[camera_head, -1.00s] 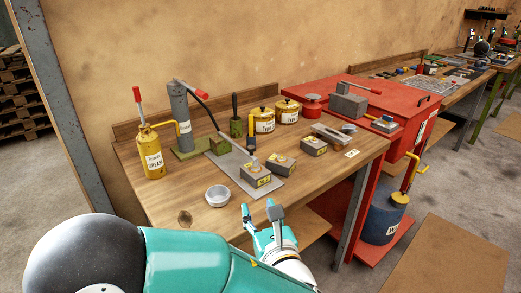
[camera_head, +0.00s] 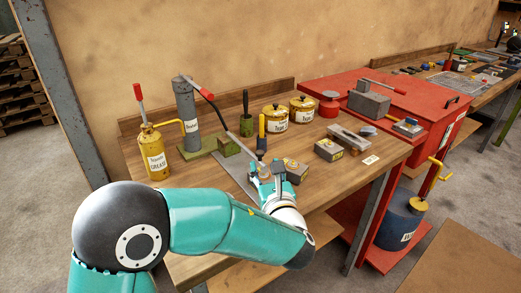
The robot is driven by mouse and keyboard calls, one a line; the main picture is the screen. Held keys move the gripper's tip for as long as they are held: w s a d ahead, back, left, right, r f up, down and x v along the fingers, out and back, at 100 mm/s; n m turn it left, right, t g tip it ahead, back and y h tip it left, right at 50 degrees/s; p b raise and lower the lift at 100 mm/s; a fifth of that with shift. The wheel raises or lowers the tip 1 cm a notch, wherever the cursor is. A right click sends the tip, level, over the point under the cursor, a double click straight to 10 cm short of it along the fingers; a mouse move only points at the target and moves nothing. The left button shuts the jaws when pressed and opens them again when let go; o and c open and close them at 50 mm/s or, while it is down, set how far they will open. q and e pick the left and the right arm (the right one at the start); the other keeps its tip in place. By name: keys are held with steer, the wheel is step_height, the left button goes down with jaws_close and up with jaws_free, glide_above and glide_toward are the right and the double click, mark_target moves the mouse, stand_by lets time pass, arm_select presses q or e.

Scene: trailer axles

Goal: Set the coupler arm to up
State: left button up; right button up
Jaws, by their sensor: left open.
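I cannot tell for certain which part is the coupler arm. A grey block (camera_head: 369,103) with a thin, red-tipped lever (camera_head: 392,87) lies on the red cabinet; the lever lies nearly flat. A grey post (camera_head: 187,115) on a green base has a red-handled lever (camera_head: 200,88) sloping down to the right. My right gripper is not in view.
The wooden bench (camera_head: 330,183) also holds a yellow grease can (camera_head: 154,152), two yellow pots (camera_head: 275,118) and small labelled boxes (camera_head: 328,150). The red cabinet (camera_head: 420,95) stands at right.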

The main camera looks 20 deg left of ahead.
mark_target(261, 154)
arm_select(q)
steer(key=p+x, duration=0.1)
steer(key=x, duration=0.6)
steer(key=shift+w, duration=0.15)
steer(key=shift+c, duration=0.3)
jaws_close()
